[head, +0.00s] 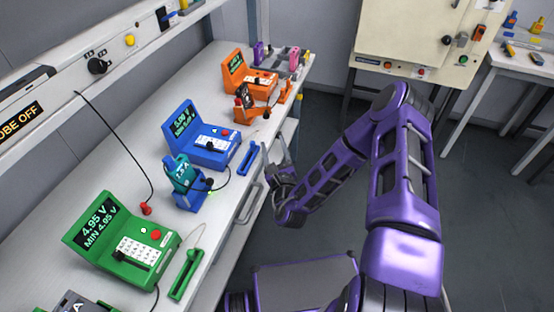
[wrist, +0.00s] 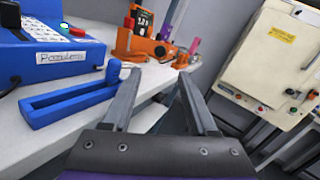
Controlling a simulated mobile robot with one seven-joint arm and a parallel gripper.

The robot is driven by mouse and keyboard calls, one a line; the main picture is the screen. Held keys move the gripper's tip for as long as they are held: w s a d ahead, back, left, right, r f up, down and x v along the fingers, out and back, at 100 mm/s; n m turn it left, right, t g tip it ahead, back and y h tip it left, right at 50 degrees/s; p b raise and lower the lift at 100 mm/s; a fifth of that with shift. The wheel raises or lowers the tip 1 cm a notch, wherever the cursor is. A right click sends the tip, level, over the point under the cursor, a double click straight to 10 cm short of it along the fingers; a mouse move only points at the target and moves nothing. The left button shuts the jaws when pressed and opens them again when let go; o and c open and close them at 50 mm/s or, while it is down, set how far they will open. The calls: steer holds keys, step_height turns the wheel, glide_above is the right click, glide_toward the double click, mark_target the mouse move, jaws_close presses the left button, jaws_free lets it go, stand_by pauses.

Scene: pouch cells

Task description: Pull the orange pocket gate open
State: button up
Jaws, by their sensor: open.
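The orange pocket gate (head: 281,103) is a narrow orange bar at the bench's front edge, beside the orange tester (head: 248,78) and its small orange stand (head: 246,112). In the wrist view the orange gate (wrist: 183,59) shows small, beyond the fingertips and close to the orange stand (wrist: 145,47). Its exact position is hard to tell. My gripper (head: 284,147) is at the bench's front edge, nearer than the orange gate and just right of the blue gate (head: 249,158). In the wrist view my gripper (wrist: 160,73) is open and empty, apart from the orange parts.
The blue gate (wrist: 70,102) lies close to my left finger. A blue tester (head: 203,138), green tester (head: 125,235) and green gate (head: 186,274) stand nearer on the bench (head: 70,187). A cream cabinet (head: 425,40) stands at the back. The floor (head: 480,220) at right is clear.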

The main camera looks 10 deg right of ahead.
mark_target(268, 111)
steer(key=s, duration=0.5)
steer(key=shift+s+d+f, duration=0.15)
steer(key=shift+s+f, duration=0.05)
steer(key=shift+s, duration=0.15)
